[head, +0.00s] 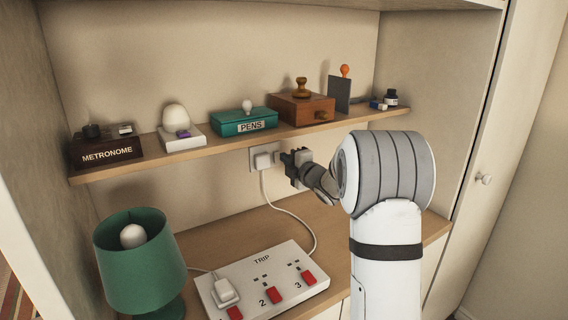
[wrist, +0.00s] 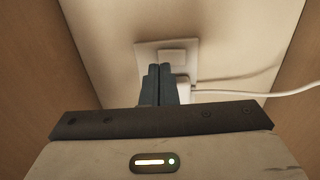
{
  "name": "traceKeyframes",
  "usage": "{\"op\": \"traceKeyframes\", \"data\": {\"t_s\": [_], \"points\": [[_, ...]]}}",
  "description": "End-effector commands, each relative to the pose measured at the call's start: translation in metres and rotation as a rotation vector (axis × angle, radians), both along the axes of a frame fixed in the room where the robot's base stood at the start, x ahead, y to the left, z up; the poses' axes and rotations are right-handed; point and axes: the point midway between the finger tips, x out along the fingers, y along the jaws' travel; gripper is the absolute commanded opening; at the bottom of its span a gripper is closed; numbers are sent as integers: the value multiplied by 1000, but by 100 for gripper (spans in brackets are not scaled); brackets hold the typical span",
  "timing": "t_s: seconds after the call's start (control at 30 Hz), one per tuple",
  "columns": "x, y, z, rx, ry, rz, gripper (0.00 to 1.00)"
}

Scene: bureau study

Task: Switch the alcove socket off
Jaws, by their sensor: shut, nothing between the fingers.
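The alcove socket (head: 253,160) is a pale plate on the back wall, just under the shelf. A white plug (head: 265,160) with a white cable sits in its left part. My gripper (head: 285,158) is at the right side of the socket, its dark fingers pointing at the wall and hiding part of the plate. In the wrist view the closed fingers (wrist: 159,72) reach toward the socket plate (wrist: 147,49). A pale block, likely the rocker (wrist: 171,56), shows just beyond the fingertips. I cannot tell whether they touch it or which way it is set.
Below, a power strip (head: 262,278) with red switches and a green lamp (head: 143,262) stand on the desk. The cable (head: 296,218) runs down from the plug.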

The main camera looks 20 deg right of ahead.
Motion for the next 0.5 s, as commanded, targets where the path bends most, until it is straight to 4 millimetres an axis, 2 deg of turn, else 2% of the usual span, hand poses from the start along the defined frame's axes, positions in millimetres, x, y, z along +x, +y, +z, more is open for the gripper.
{"op": "traceKeyframes", "data": {"t_s": [0.3, 0.5], "points": [[-70, -26, 5, 0, 3, -8, 0], [-95, -33, 7, 1, 4, -7, 0]]}}
